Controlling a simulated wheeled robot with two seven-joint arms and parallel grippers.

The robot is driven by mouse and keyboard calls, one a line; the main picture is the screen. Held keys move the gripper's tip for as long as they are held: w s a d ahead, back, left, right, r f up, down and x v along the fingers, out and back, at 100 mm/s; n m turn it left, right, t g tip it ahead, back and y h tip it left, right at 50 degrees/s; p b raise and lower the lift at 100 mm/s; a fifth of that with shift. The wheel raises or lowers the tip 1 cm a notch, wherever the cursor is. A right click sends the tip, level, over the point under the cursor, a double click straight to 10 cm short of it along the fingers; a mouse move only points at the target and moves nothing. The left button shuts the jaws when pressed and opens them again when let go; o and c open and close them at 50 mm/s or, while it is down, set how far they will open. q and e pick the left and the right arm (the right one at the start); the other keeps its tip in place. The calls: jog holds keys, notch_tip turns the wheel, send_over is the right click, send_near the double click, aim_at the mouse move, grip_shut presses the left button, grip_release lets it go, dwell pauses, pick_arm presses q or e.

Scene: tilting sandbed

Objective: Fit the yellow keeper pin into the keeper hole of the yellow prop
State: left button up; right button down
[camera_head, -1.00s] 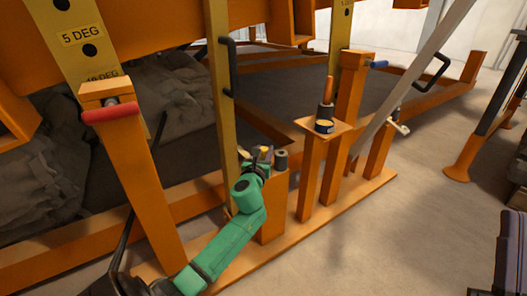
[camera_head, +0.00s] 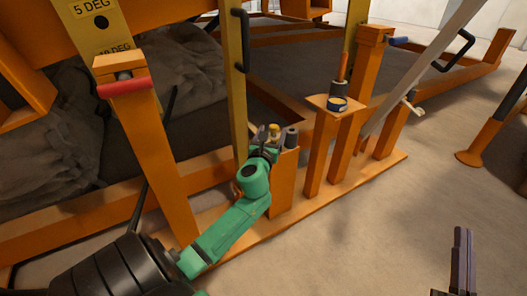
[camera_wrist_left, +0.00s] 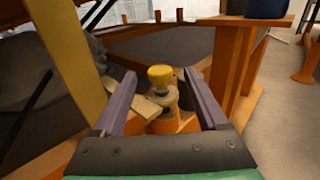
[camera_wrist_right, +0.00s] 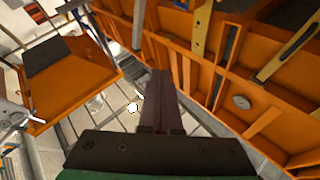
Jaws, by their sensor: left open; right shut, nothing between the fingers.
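The yellow keeper pin (camera_head: 274,129) stands upright on top of a short orange post; its round yellow head (camera_wrist_left: 160,76) shows in the left wrist view. My left gripper (camera_head: 267,140) is open at this post. In the left wrist view its fingers (camera_wrist_left: 160,88) lie on either side of the pin, with gaps visible. The yellow prop (camera_head: 236,95), a tall bar with a black handle, stands just left of the post; it also shows in the left wrist view (camera_wrist_left: 66,50). I cannot make out its keeper hole. My right gripper (camera_head: 462,250) is shut and empty, away over the floor.
A red-handled orange post (camera_head: 150,150) stands left.

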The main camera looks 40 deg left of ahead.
pick_arm(q)
jog(key=p+v, duration=0.1)
jog(key=v, duration=1)
jog(key=shift+p, duration=0.4)
pick_arm(e)
jog(key=s+a+f+g, duration=0.1)
jog(key=s+f+g, duration=0.2)
jog(key=f, duration=0.6)
jog(key=s+f+m+g+h, duration=0.1)
jog(key=s+f+g, duration=0.2)
jog(key=f, duration=0.7)
jog(key=shift+a+f+h, duration=0.25)
jog(key=shift+a+h, duration=0.05)
jog(key=shift+a, duration=0.05)
pick_arm(q)
jog(key=shift+s, duration=0.1)
